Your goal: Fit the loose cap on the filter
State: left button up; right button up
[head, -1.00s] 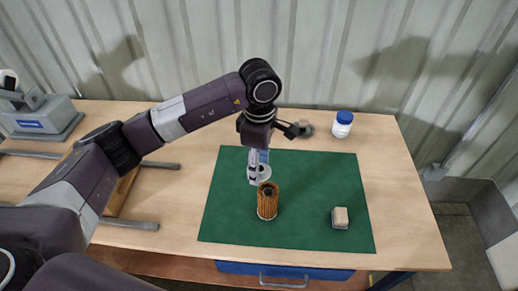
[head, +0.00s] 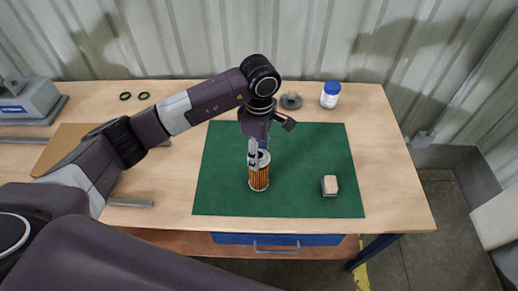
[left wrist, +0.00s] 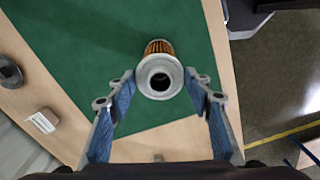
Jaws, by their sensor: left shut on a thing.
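The filter (head: 259,180) is an orange-brown pleated cylinder standing upright on the green mat (head: 225,185). The loose cap is a light grey disc with a central hole; it lies over the filter's top, in line with it, in the head view (head: 263,157) and left wrist view (left wrist: 160,90). My left gripper (head: 255,160) is shut on the cap's rim, with a blue-padded finger on each side in the left wrist view (left wrist: 160,78). The pleats show just beyond the cap. I cannot tell whether the cap is fully seated. My right gripper is not in view.
A wood-topped grey block (head: 329,186) sits on the mat's right side. A white jar with a blue lid (head: 330,96), a grey round piece (head: 291,102) and two black rings (head: 126,96) stand behind the mat. A grey machine (head: 28,103) is at far left.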

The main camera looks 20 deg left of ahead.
pick_arm(q)
jog(key=shift+f, duration=0.15)
dwell(0.6)
jog(key=shift+b, duration=0.65)
dwell(0.9)
jog(key=shift+f+b, duration=0.65)
jog(key=shift+b, duration=0.05)
dwell(0.4)
jog(key=o, duration=1)
jog(key=shift+c, duration=0.2)
notch_tip(320, 180, up, 12)
